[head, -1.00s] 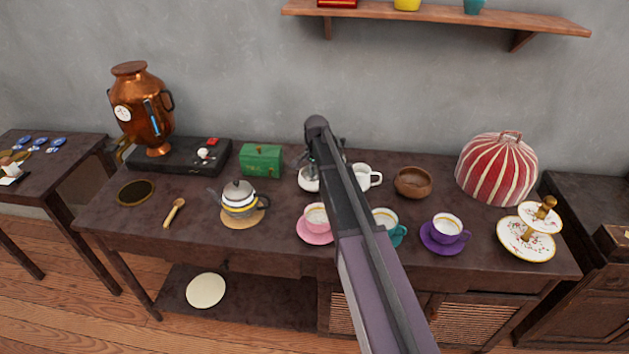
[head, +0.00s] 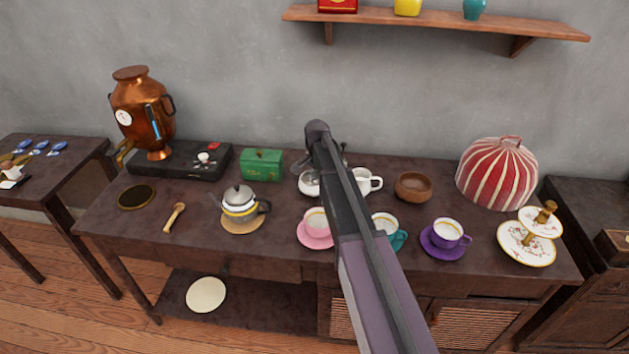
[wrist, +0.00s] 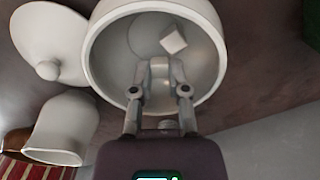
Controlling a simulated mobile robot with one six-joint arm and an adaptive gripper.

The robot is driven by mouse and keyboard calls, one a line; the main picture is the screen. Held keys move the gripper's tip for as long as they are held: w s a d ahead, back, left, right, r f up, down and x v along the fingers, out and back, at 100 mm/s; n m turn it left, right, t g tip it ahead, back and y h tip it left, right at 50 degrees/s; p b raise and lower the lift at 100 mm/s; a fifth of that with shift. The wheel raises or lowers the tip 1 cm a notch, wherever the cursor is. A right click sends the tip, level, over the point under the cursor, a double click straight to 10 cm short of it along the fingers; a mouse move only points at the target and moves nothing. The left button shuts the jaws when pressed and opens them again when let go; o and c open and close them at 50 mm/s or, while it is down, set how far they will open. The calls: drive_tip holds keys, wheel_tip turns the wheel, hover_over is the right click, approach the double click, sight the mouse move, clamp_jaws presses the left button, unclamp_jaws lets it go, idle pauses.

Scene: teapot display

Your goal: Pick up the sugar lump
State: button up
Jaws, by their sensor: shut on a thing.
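In the wrist view my gripper (wrist: 162,72) reaches into a white sugar bowl (wrist: 97,38). Its fingers are nearly together, shut on a small pale piece that they largely hide; it looks like a sugar lump. A white sugar lump (wrist: 173,40) shows clearly just beyond the fingertips, inside the bowl. Whether it touches the fingers I cannot tell. In the head view the sugar bowl (head: 308,184) is partly hidden behind my arm, and the fingertips are hidden too.
A white lid (wrist: 45,48) lies beside the bowl, with a white jug (wrist: 62,130) nearby. Pink (head: 316,218), teal (head: 386,222) and purple (head: 447,231) cups stand in front. A green box (head: 262,165) is left of the bowl, a wooden bowl (head: 413,187) to the right.

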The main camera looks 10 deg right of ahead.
drive_tip(key=shift+r, duration=0.15)
wheel_tip(320, 180, up, 10)
drive_tip(key=p, duration=1)
drive_tip(key=shift+f, duration=0.2)
drive_tip(key=shift+d, duration=0.1)
idle(0.3)
